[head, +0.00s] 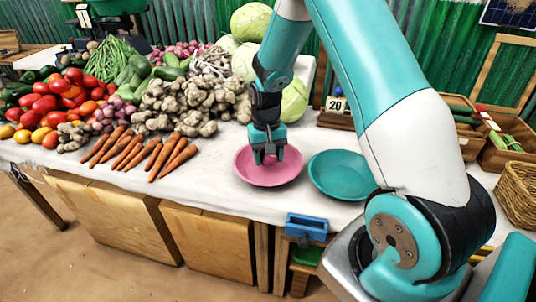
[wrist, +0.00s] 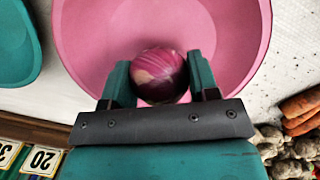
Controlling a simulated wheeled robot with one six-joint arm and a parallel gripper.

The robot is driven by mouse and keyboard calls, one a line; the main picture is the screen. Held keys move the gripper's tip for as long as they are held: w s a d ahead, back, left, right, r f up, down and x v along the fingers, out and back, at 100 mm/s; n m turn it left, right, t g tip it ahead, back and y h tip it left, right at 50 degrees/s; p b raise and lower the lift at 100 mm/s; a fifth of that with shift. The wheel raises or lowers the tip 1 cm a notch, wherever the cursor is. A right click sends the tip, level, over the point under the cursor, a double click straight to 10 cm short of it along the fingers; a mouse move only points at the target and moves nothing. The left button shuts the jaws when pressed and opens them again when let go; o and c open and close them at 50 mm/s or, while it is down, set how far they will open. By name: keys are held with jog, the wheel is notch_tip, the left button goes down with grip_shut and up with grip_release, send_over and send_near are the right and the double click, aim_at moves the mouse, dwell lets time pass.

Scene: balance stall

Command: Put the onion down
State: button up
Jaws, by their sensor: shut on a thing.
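The onion (wrist: 158,75) is round and purple-red with pale streaks. It sits between the two fingers of my gripper (wrist: 160,82) in the wrist view, and the fingers are shut on it. In the head view my gripper (head: 268,156) points down over the pink pan (head: 253,180), and the onion is mostly hidden by the fingers there. The pink pan also fills the upper part of the wrist view (wrist: 90,50), behind the onion. I cannot tell whether the onion touches the pan's bottom.
A teal pan (head: 340,175) stands right of the pink one. Carrots (head: 140,152) and ginger (head: 190,100) lie to the left, cabbages (head: 293,100) behind. A "20" price card (head: 336,104) stands on a wooden box. A blue tray (head: 307,226) is below the table's front edge.

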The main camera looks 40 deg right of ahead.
jog(key=shift+f, duration=0.35)
jog(key=o, duration=1.1)
notch_tip(320, 180, up, 7)
jog(key=p, duration=0.6)
jog(key=shift+r, duration=0.15)
